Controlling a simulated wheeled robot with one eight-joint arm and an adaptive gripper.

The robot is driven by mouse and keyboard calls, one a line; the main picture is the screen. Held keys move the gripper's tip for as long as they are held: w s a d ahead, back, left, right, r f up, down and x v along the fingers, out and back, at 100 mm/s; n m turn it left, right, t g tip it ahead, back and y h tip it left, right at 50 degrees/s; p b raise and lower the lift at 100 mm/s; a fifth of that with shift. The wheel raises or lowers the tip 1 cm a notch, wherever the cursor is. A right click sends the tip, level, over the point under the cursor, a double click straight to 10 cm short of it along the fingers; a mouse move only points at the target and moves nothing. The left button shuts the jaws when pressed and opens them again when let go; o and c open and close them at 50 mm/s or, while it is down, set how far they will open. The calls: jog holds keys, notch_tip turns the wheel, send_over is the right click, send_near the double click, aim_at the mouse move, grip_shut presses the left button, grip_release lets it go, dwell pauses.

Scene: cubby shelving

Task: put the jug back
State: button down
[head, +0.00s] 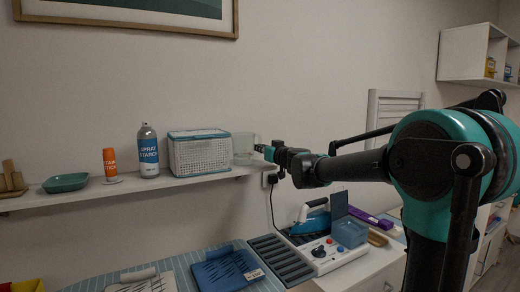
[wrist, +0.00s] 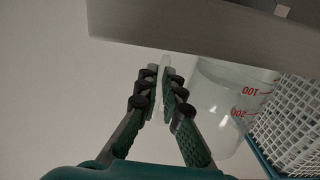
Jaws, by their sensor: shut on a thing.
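The jug (head: 243,147) is clear plastic and stands upright at the right end of the wall shelf, right beside the white basket. In the wrist view the jug (wrist: 222,105) shows red measuring marks, 100 and 200. My gripper (head: 262,149) reaches in from the right at the jug's handle side. In the wrist view my gripper (wrist: 163,82) is shut on a thin pale part between the fingertips, which looks like the jug's handle. I cannot tell whether the jug's base touches the shelf.
Below are an iron (head: 310,220) and a striped board (head: 180,268). The basket is close to the jug.

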jog(key=shift+f, duration=0.1)
jog(key=c, duration=1.7)
grip_release()
jog(key=shift+s+d, duration=0.15)
jog(key=shift+s, duration=0.05)
jog(key=v, duration=1.1)
jog(key=shift+s, duration=0.15)
jog(key=shift+d, duration=0.2)
